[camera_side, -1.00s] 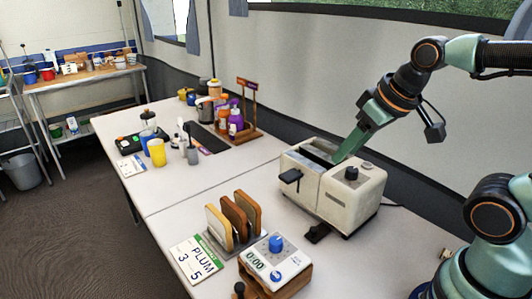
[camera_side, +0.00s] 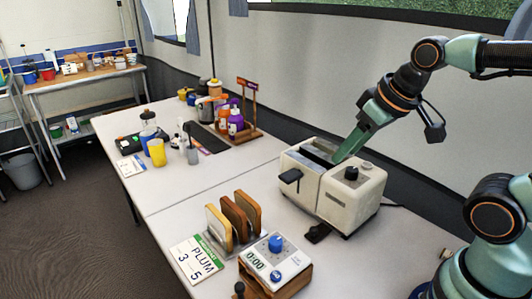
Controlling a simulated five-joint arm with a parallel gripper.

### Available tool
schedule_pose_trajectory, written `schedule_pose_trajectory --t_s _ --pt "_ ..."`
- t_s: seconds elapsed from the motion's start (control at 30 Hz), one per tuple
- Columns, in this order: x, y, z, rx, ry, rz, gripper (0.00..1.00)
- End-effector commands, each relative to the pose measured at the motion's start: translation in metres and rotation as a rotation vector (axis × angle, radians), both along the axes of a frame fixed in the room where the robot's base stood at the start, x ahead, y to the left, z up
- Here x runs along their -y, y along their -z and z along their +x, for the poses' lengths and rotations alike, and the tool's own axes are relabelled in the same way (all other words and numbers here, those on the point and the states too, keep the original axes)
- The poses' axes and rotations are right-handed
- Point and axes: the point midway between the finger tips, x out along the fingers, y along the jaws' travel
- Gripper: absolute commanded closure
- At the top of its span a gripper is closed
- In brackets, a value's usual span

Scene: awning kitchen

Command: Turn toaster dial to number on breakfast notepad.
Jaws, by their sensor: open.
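The cream toaster (camera_side: 345,203) stands on the white table at the middle right. Its black dial (camera_side: 351,173) sits on the top at the near right end, and its black lever (camera_side: 290,176) sticks out at the left. The dial's setting is too small to read.
A toast rack (camera_side: 234,218) with bread slices stands left of the toaster. A white timer (camera_side: 275,262) with a blue knob sits on a wooden block in front. Bottles (camera_side: 236,120) and a yellow cup (camera_side: 157,152) stand farther back. The table's middle is clear.

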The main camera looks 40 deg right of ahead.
Motion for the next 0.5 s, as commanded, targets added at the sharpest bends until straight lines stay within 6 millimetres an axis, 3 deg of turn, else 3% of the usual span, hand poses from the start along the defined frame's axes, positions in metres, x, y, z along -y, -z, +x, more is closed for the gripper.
schedule_pose_trajectory --t_s 0.37,0.4,0.5 --pt "0.0000 0.0000 0.0000 0.000 0.000 0.000 0.50" --pt "0.0000 0.0000 0.0000 0.000 0.000 0.000 0.35" --pt "0.0028 -0.0019 0.0017 -0.015 0.024 0.007 0.31"
